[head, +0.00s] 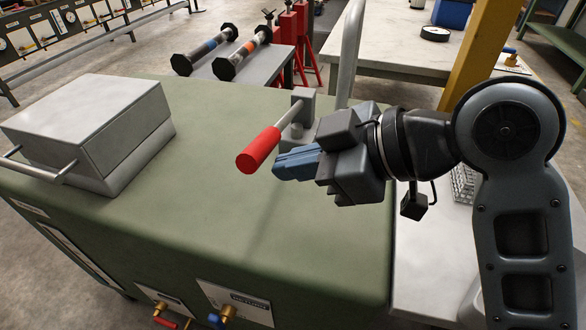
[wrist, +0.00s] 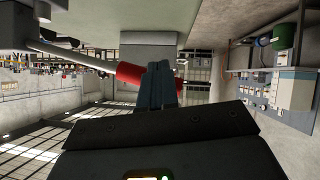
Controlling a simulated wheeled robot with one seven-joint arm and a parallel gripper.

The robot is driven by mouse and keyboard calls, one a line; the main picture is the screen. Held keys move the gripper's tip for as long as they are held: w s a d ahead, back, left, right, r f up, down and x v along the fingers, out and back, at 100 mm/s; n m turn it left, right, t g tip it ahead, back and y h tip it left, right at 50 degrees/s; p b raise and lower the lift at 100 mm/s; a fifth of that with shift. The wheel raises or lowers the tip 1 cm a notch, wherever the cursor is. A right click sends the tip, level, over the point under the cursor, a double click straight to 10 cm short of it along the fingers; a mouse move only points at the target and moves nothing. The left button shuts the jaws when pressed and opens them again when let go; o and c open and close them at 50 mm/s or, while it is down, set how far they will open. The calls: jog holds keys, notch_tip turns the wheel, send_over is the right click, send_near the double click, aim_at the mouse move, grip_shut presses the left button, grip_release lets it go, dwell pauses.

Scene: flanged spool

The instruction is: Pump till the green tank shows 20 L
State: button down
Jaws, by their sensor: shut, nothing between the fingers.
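The pump lever is a grey rod with a red grip (head: 259,149), rising from a grey bracket (head: 301,112) on the green-topped cabinet. The lever slants down toward the front left. My gripper (head: 280,166) is just right of and below the red grip, with its blue fingers together and nothing between them. In the wrist view the red grip (wrist: 130,73) shows beside the shut fingertips (wrist: 158,72). I cannot tell whether they touch. I cannot make out a green tank or its litre reading for certain. A small green shape (wrist: 286,37) shows at the right of the wrist view.
A grey lidded box (head: 90,125) with a bar handle stands on the left of the green cabinet top (head: 190,220). Brass valves (head: 227,312) stick out of the cabinet front. A yellow post (head: 482,50) and a pale table (head: 400,40) stand behind my arm.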

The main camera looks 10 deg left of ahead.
jog(key=w+v, duration=0.1)
jog(key=v, duration=0.7)
jog(key=shift+s+p, duration=0.25)
jog(key=shift+p, duration=0.1)
jog(key=shift+d, duration=0.1)
dwell(0.5)
